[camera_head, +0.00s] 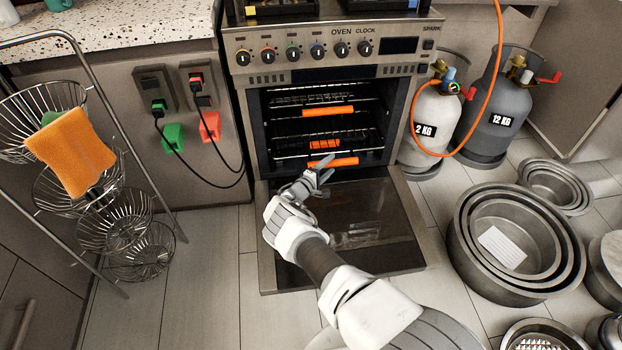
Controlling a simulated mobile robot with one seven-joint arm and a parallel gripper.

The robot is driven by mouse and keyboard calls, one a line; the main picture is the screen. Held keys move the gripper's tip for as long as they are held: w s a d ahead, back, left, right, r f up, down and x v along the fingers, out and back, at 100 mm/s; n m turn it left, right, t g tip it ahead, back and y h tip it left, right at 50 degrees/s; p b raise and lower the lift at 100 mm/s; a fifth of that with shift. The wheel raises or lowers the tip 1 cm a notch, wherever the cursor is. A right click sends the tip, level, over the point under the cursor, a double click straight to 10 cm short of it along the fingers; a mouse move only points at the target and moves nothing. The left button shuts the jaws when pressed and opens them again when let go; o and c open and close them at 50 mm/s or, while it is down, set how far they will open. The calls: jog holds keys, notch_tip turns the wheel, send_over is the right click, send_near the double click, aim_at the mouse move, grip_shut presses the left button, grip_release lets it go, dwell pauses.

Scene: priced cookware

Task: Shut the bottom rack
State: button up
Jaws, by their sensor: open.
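The oven (247,108) stands at the back centre with its door (390,232) folded down open. Inside are dark wire racks with orange grips. The bottom rack's orange grip (345,161) is low at the front of the opening; most of this rack is hidden in the dark. A middle orange piece (324,145) and an upper rack's grip (328,111) show above it. My gripper (323,172) is open and empty above the open door, just in front of the bottom grip's left part. I cannot tell whether a finger touches the grip.
Two gas cylinders (437,115) with an orange hose stand right of the oven. Nested round metal pans (462,235) lie on the floor at right. A wire basket stand (125,135) with an orange cloth (70,152) is at left. Floor left of the door is clear.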

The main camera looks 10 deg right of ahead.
jog(key=p+v, duration=0.5)
jog(key=v, duration=1)
jog(key=shift+a, duration=0.2)
jog(key=shift+s+r, duration=0.1)
